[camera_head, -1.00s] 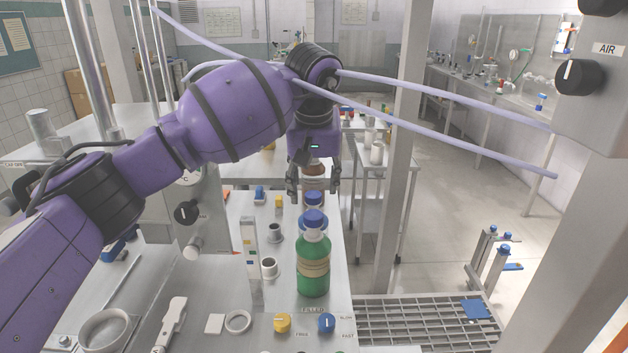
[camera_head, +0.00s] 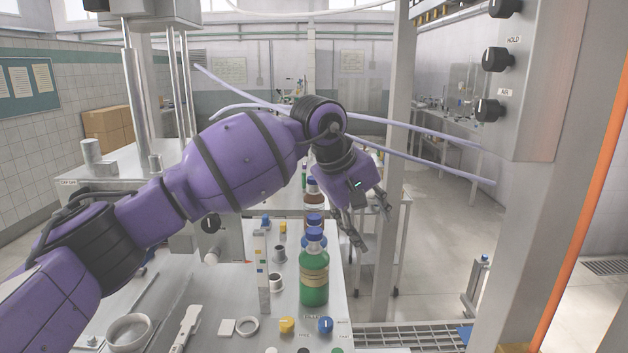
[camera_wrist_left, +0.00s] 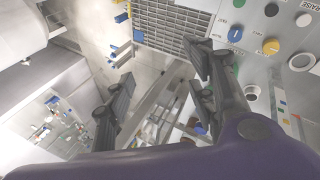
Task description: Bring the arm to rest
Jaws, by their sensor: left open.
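My left arm is purple and reaches in from the left of the head view. Its gripper (camera_head: 376,230) is open and empty, tilted down and to the right, in front of a grey post. A green bottle (camera_head: 314,283) with a blue cap stands upright on the steel bench. My right gripper is not shown.
A grey post (camera_head: 391,180) rises behind the gripper. A control box (camera_head: 525,90) stands at upper right. Open floor (camera_head: 430,240) lies right of the post.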

